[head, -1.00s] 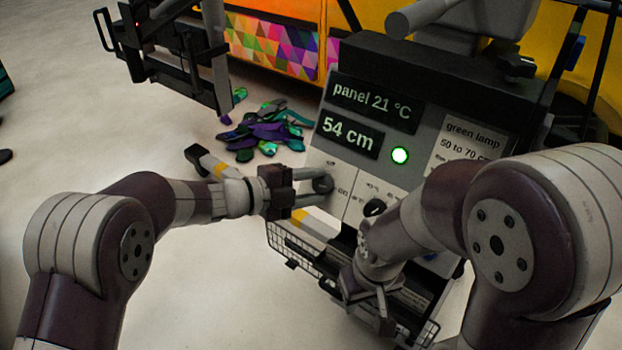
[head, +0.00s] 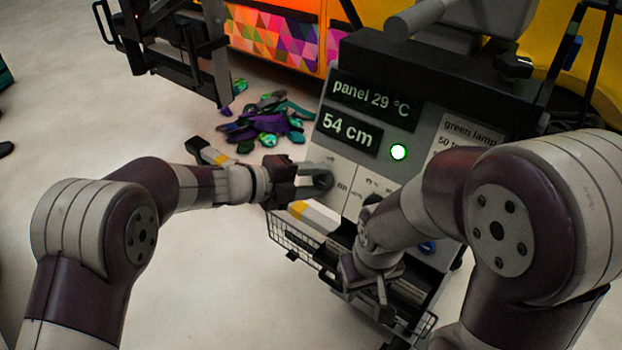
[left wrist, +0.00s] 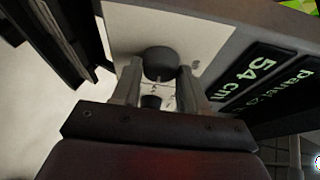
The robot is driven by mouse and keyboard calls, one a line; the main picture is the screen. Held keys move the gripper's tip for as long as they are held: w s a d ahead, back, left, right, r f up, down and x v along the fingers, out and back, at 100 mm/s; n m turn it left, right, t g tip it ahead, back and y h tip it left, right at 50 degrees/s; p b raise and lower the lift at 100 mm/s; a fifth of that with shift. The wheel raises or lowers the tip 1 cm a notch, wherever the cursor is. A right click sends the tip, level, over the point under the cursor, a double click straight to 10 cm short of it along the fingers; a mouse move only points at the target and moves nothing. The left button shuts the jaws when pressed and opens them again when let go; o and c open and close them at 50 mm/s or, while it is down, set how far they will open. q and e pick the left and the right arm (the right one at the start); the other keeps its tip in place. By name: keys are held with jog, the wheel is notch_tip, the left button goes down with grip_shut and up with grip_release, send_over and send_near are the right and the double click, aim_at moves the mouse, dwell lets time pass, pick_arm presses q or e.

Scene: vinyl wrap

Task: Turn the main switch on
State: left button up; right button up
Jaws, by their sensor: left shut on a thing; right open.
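The control panel (head: 345,165) faces me, with a dark round knob (head: 323,181) at its left side, beside partly hidden lettering that includes "on". My left gripper (head: 312,183) is shut on this knob. In the left wrist view the knob (left wrist: 160,60) sits between the two fingertips (left wrist: 159,75), against the pale panel. Which way the knob points is too small to tell. A second dark knob (head: 371,201) is partly hidden by my right arm. My right gripper (head: 366,290) is open, low in front of the panel, above the basket.
Displays read "panel 29 °C" (head: 374,102) and "54 cm" (head: 349,131). A green lamp (head: 398,152) is lit. A wire basket (head: 291,238) hangs below the panel.

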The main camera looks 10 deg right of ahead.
pick_arm(q)
jog(key=o, duration=1)
jog(key=shift+o, duration=0.2)
jog(key=p+v, duration=0.3)
jog(key=v, duration=0.9)
jog(key=shift+a, duration=0.3)
jog(key=shift+s, duration=0.1)
